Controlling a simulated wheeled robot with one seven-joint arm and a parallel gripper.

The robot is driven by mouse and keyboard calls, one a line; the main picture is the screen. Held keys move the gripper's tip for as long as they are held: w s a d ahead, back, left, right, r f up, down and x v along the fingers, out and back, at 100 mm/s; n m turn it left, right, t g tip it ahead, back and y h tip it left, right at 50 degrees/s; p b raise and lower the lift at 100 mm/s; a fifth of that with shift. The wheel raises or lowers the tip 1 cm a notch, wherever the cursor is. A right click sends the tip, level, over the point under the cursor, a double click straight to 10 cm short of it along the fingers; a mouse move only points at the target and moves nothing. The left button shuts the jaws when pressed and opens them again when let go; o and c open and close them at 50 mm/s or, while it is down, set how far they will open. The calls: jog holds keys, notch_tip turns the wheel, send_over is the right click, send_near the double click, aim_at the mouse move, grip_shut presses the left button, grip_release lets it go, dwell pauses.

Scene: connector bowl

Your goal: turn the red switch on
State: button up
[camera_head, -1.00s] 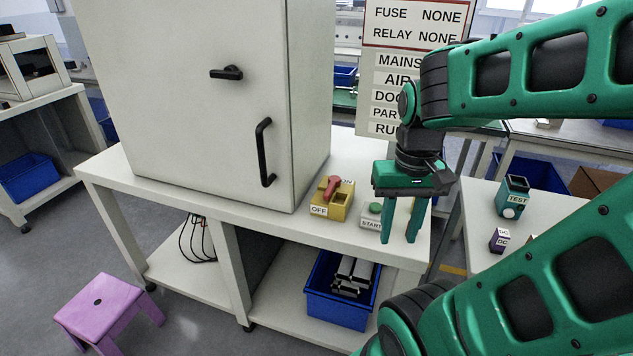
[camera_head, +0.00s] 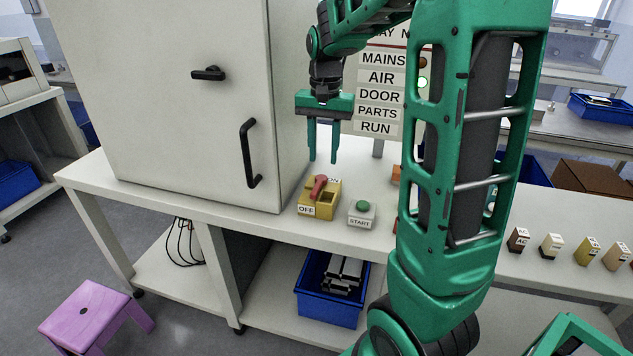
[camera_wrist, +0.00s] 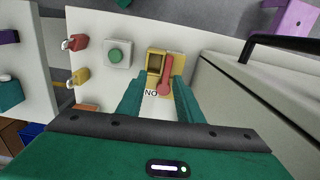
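The red switch (camera_head: 319,187) is a red lever on a yellow box (camera_head: 325,207) on the white bench, beside the tall white cabinet. An OFF label (camera_head: 306,210) is on the left of its front, and a partly hidden ON label is at the back right. The lever leans toward the back of the box. My gripper (camera_head: 322,161) points down above and just behind the switch, open, with nothing between its fingers. In the wrist view the red lever (camera_wrist: 166,78) shows between and beyond the open fingers (camera_wrist: 160,88). Contact with the lever does not show.
A green START button (camera_head: 362,208) stands right of the switch. The cabinet (camera_head: 190,120) with its black handle (camera_head: 250,153) is close on the left. A sign panel (camera_head: 378,95) stands behind. My arm hides part of the bench on the right.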

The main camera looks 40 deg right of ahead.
aim_at(316, 187)
jog(key=w+f, duration=0.1)
jog(key=f, duration=0.2)
jog(key=w+f, duration=0.1)
jog(key=f, duration=0.3)
jog(key=w+f, duration=0.1)
jog(key=f, duration=0.3)
jog(key=shift+f, duration=0.15)
grip_shut()
jog(key=shift+w+d, duration=0.1)
jog(key=shift+d, duration=0.1)
jog(key=shift+a, duration=0.2)
